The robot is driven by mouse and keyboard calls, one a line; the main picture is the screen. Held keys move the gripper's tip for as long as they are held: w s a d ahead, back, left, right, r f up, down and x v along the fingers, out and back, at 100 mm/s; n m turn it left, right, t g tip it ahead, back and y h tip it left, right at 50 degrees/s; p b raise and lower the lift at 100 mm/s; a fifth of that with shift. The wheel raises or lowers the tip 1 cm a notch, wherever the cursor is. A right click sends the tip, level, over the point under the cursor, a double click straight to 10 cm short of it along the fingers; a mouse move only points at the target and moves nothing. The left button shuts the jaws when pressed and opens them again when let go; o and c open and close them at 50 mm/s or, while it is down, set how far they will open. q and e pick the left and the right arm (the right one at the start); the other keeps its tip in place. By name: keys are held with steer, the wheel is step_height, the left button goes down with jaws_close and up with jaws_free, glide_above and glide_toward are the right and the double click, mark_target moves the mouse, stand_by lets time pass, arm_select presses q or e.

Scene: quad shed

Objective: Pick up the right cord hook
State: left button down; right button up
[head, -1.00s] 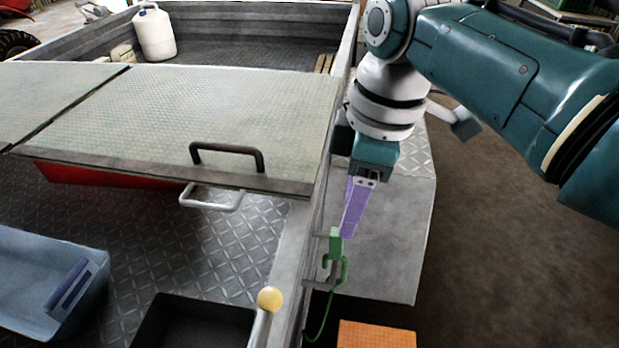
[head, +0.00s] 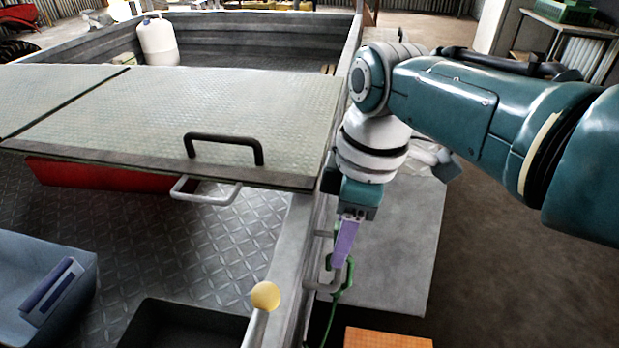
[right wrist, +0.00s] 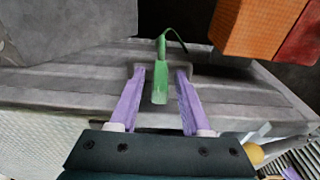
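The green cord hook (head: 349,277) hangs on the boat's side rail, with a thin green cord running down from it. My right gripper (head: 343,264) points down over the rail, its purple fingers overlapping the hook's upper part. In the right wrist view the green hook (right wrist: 160,84) lies between the two spread fingers of the right gripper (right wrist: 160,72), with a gap on each side. The right gripper is open. My left gripper is not in view.
An orange box (head: 386,338) stands below, beside the hook. A yellow knob (head: 265,296) rises left of the rail. A black handle (head: 224,149) sits on the hatch lid (head: 200,110). A blue bin (head: 75,255) and a dark tray (head: 185,310) are at lower left.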

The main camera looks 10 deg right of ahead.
jaws_close()
stand_by(0.4)
steer(key=shift+r, duration=0.1)
